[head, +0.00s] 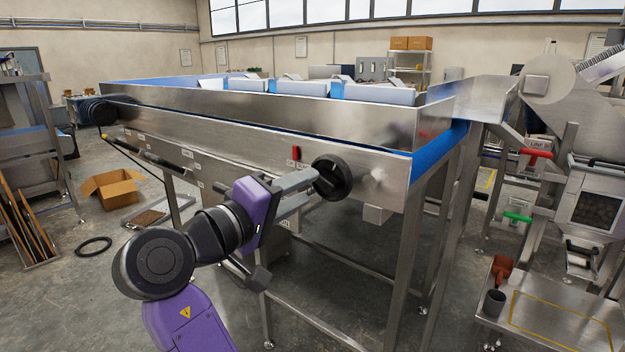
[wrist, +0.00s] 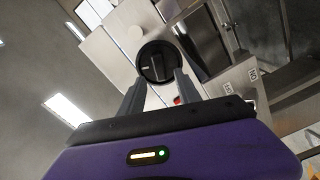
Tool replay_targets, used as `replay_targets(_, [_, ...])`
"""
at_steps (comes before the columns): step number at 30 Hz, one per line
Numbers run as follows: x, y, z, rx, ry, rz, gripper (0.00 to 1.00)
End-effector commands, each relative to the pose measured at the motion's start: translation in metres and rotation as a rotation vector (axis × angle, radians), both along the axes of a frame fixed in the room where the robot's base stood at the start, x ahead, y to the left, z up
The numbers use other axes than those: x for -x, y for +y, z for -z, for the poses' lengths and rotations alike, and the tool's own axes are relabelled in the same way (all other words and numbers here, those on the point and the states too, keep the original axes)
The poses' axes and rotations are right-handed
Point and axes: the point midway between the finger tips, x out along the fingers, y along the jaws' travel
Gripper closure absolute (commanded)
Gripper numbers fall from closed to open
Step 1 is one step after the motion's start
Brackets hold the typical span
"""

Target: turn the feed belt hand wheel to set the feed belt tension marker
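The feed belt hand wheel (head: 332,178) is a round black wheel on the steel front side of the conveyor, near its right end. It also shows in the wrist view (wrist: 157,61), with a raised bar and a light line on its face. My gripper (head: 310,188) is at the wheel's left side in the head view. In the wrist view its two grey fingers (wrist: 160,85) stand apart, with the wheel just beyond and between their tips. Whether the tips touch the wheel I cannot tell. The tension marker cannot be made out.
A red switch (head: 296,153) sits on the conveyor side (head: 385,170) just above my fingers. A conveyor leg (head: 403,255) stands below right. A steel table (head: 560,325) with cups is at the lower right. An open cardboard box (head: 110,190) lies on the floor at left.

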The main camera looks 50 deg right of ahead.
Motion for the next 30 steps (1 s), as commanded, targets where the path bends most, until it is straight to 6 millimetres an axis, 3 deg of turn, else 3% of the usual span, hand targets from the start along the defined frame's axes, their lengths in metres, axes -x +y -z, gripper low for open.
replay_targets(7, [-0.001, -0.031, -0.001, 0.0, 0.001, 0.0, 0.6])
replay_targets(18, [-0.001, -0.039, 0.0, 0.0, -0.001, -0.001, 0.6])
replay_targets(19, [-0.001, -0.039, 0.0, 0.0, -0.001, -0.001, 0.62])
replay_targets(25, [-0.001, -0.039, 0.0, 0.0, -0.001, -0.002, 1.0])
replay_targets(30, [-0.001, -0.038, 0.0, 0.0, -0.001, -0.002, 1.0])
